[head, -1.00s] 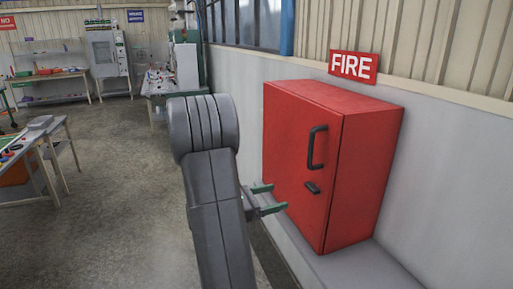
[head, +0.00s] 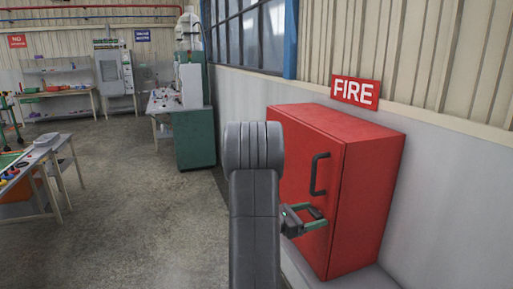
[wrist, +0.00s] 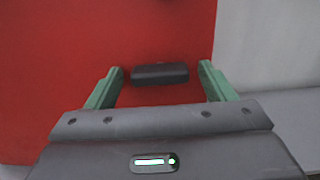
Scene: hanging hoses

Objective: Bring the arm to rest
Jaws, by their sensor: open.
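My gripper (head: 321,217) is open, its two green fingers pointing at the front of the red fire cabinet (head: 365,215). I cannot tell whether the fingertips touch the door. The black door handle (head: 319,174) is above the gripper. The cabinet door looks shut. My grey arm rises in front of the cabinet's left side.
The cabinet stands on a grey ledge (head: 386,280) against the wall, under a FIRE sign (head: 355,92). A green machine (head: 194,138) is further back. Worktables (head: 40,155) stand at the left. The floor between is clear.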

